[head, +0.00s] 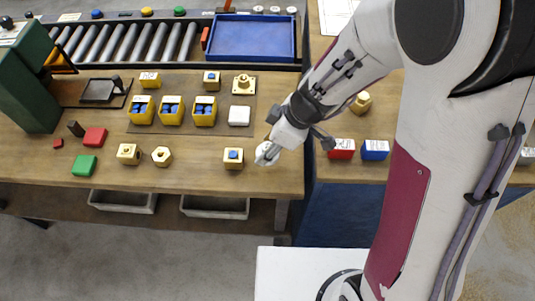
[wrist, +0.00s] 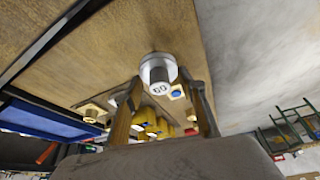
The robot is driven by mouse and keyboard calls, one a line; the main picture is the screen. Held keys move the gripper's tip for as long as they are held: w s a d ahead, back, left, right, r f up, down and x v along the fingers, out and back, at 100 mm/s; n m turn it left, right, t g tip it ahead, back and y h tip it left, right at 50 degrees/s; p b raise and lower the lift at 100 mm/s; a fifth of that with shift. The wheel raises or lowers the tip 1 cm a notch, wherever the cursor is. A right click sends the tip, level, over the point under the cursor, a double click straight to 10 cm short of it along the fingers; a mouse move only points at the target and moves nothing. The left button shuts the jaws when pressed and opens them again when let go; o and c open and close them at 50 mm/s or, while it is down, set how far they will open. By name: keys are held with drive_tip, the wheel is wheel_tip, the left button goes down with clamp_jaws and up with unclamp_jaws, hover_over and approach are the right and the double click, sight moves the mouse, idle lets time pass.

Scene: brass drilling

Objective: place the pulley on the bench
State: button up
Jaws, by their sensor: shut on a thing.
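The pulley (wrist: 158,72) is a pale grey stepped cylinder with a wider flange and the mark "60" on its end. In the wrist view it sits between the fingertips of my gripper (wrist: 167,86), which is shut on it. In the head view my gripper (head: 274,147) reaches down at the right end of the wooden bench (head: 205,182), and the pulley (head: 265,155) shows as a pale shape at its tip. I cannot tell whether the pulley touches the bench top.
A brass block with a blue top (head: 233,158) stands just left of the pulley. A white block (head: 239,116) and yellow bins (head: 204,111) are farther back. A red box (head: 341,149) and a blue box (head: 375,150) stand on the right table. The bench's front right is clear.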

drive_tip(key=shift+f, duration=0.3)
drive_tip(key=shift+f, duration=2)
drive_tip(key=shift+f, duration=0.1)
drive_tip(key=o, duration=1.3)
drive_tip(key=shift+v, duration=6.15)
drive_tip(key=shift+d, duration=0.1)
